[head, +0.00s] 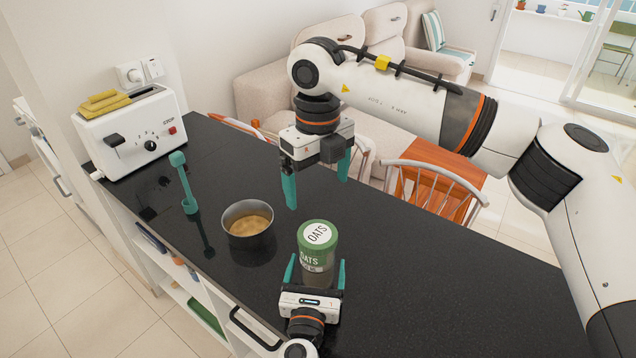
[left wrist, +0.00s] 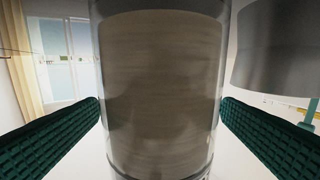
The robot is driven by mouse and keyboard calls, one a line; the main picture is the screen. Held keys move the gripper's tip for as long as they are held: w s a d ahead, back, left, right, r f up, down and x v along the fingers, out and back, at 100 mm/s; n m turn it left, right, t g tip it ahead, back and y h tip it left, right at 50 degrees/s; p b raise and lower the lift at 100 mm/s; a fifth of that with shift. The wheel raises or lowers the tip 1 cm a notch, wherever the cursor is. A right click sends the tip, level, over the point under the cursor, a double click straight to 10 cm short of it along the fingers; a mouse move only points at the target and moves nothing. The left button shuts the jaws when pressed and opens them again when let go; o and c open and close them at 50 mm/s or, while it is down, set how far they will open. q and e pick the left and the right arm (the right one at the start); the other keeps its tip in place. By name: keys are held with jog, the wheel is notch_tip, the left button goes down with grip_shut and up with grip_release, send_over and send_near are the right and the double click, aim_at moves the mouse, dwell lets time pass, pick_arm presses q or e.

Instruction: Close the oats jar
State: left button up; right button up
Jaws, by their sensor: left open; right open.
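The oats jar (head: 317,262) stands upright on the black counter, clear with a green label band. A green lid (head: 319,235) with a white OATS label covers its top. I cannot tell whether the lid is fully seated. My left gripper (head: 315,266) is open at the near side of the jar, with a teal finger on either side of it. In the left wrist view the jar's beige contents (left wrist: 158,95) fill the space between the fingers, with gaps seeming to remain. My right gripper (head: 318,186) is open and empty, above and behind the jar, pointing down.
A grey pot (head: 248,243) with beige contents stands left of the jar; it also shows in the left wrist view (left wrist: 275,55). A teal utensil (head: 184,183) and a white toaster (head: 133,135) are farther left. Chairs (head: 440,190) line the far edge. The counter's right is clear.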

pick_arm(q)
jog(key=s, duration=0.5)
jog(key=s+a+b, duration=0.1)
jog(key=s, duration=0.2)
jog(key=shift+s+a, duration=0.1)
jog(key=shift+s, duration=0.05)
jog(key=shift+r, duration=0.1)
